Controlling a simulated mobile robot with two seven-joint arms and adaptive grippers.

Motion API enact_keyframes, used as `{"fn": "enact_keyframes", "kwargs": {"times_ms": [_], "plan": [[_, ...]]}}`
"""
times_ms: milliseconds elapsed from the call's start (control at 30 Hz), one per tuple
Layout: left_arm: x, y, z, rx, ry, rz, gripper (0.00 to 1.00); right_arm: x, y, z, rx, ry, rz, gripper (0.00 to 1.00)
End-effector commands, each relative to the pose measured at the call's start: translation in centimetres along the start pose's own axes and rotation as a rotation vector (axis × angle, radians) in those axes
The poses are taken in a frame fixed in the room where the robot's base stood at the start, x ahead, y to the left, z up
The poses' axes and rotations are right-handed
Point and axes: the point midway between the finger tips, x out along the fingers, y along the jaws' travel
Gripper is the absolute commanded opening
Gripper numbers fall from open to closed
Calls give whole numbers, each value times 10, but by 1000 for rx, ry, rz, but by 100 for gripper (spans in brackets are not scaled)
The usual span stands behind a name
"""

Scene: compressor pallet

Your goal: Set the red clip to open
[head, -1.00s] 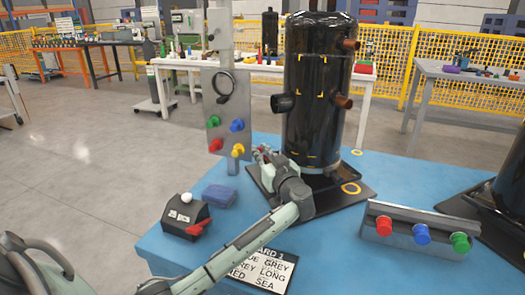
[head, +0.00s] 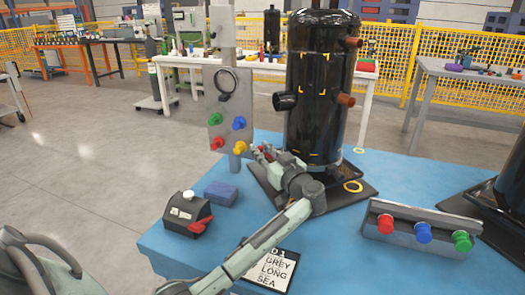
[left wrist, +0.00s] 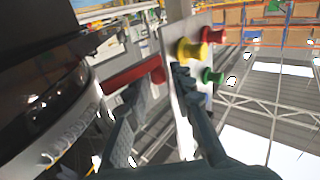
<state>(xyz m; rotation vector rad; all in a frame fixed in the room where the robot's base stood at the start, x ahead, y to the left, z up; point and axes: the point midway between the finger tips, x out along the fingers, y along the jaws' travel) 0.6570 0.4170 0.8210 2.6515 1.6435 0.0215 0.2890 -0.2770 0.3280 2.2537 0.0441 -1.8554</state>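A red bar-like piece (left wrist: 135,78), probably the red clip, juts out from the black compressor's side in the left wrist view. It has a round red end. My left gripper (left wrist: 160,105) is open, its two dark fingers apart; the bar passes behind or beside the left finger, and I cannot tell whether they touch. In the head view the left gripper (head: 262,152) is low at the left side of the black compressor (head: 318,95), and the clip is too small there to make out. My right gripper is not in view.
A grey panel with red, green, blue and yellow knobs (head: 230,105) stands close left of the gripper. A black box with a red lever (head: 188,212), a blue block (head: 221,193), a printed card (head: 275,268) and a knob rail (head: 420,228) are on the blue pallet top (head: 340,250).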

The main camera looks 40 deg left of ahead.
Motion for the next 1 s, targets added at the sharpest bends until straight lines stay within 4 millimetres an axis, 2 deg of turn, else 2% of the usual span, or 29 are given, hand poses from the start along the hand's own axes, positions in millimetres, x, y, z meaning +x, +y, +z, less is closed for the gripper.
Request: {"fn": "enact_keyframes", "kwargs": {"times_ms": [167,267,700,833,1000], "plan": [[-2,0,0,0,-1,2,23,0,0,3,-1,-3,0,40],[-10,1,1,0,-1,4,23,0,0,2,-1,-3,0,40],[-96,0,1,0,-4,2,23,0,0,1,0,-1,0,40],[-112,0,1,0,-3,1,23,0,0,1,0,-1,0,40],[-120,0,0,0,0,0,23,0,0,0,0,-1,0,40]]}}
